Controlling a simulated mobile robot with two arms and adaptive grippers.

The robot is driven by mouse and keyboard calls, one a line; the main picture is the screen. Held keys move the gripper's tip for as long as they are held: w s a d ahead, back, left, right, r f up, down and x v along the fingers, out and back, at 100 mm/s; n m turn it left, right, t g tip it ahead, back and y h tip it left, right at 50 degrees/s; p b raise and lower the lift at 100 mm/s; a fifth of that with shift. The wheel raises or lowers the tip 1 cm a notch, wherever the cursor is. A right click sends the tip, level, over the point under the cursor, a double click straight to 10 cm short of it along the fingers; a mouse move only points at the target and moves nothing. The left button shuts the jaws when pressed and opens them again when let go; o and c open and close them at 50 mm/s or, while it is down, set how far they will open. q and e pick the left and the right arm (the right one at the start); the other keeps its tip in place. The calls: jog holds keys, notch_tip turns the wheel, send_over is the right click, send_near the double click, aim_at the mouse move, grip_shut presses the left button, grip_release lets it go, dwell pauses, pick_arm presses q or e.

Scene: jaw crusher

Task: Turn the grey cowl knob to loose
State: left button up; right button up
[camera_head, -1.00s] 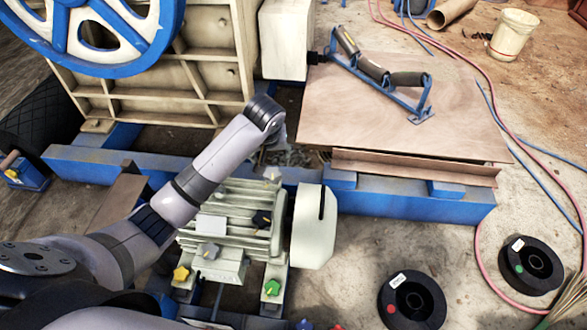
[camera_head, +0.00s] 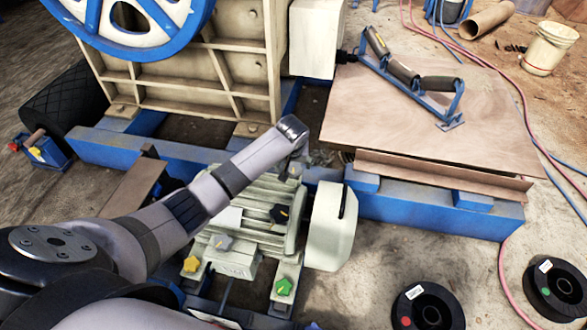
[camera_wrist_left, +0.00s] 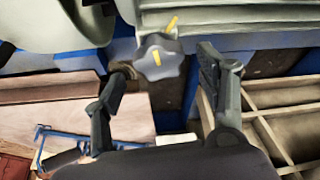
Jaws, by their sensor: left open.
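A grey star-shaped knob (camera_wrist_left: 160,57) with a yellow line on it shows in the left wrist view. A separate yellow mark (camera_wrist_left: 172,25) sits on the pale surface just above it; the two lines are tilted differently. My left gripper (camera_wrist_left: 167,62) is open, with one finger on each side of the knob; I cannot tell whether either touches it. In the head view the knob (camera_head: 295,169) is at the far side of the pale green motor (camera_head: 255,212), next to its white cowl (camera_head: 331,228), under my left wrist. My right gripper is not in view.
Other knobs on the motor are grey (camera_head: 222,242), black (camera_head: 279,213), yellow (camera_head: 191,264) and green (camera_head: 284,286). The blue frame (camera_head: 430,208), wooden board (camera_head: 425,125) and crusher body (camera_head: 190,75) lie beyond. Black spools (camera_head: 428,308) stand on the floor at right.

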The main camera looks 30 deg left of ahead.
aim_at(295, 169)
pick_arm(q)
jog(key=shift+x, duration=1.2)
jog(key=shift+c, duration=0.5)
jog(key=c, duration=1)
